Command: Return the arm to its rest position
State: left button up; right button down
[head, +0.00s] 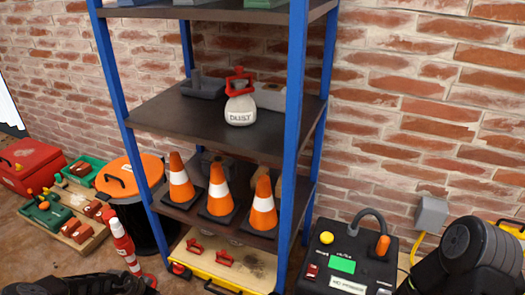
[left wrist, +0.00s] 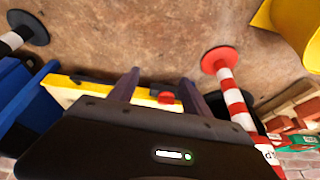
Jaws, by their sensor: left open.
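My left gripper (left wrist: 160,76) shows in the left wrist view with its two dark fingers apart and nothing between them. Bare brown floor lies beyond the fingertips. A yellow case (left wrist: 62,88) lies behind and beside the fingers, and a red-and-white post (left wrist: 234,98) stands to their right; I cannot tell how near they are. In the head view a dark part of my left arm shows at the bottom left edge, and a dark link of my right arm at the bottom right. Neither gripper's fingers show there.
A blue-framed shelf (head: 294,110) holds a dust container (head: 240,108) and traffic cones (head: 264,208). A yellow case (head: 222,268) is under it. A black control box (head: 350,258) stands right; an orange-lidded bin (head: 128,172), red-and-white post (head: 124,243) and red toolbox (head: 30,165) stand left.

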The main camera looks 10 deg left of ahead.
pick_arm(q)
jog(key=s+d+n+g, duration=0.1)
jog(key=s+d+n, duration=0.2)
jog(key=d+n, duration=0.55)
jog(key=s+d+f+n, duration=0.1)
jog(key=s+d+n, duration=0.25)
jog(key=n, duration=0.95)
jog(key=s+d+n+g, duration=0.1)
jog(key=s+d+n, duration=0.3)
jog(key=n, duration=0.7)
jog(key=s+d+r+m+g+h, duration=0.15)
jog(key=s+d+r+m, duration=0.25)
jog(key=s+d+m, duration=0.65)
jog(key=s+d+r+m+h, duration=0.2)
jog(key=s+d+r+m, duration=0.45)
jog(key=m, duration=0.85)
jog(key=w+d+r+p, duration=0.1)
jog(key=d+r+p, duration=0.1)
jog(key=r+p, duration=1)
jog(key=w+d+r+m+p, duration=0.1)
jog(key=d+r+p, duration=0.1)
jog(key=r+p, duration=1)
jog(key=shift+w+p, duration=0.3)
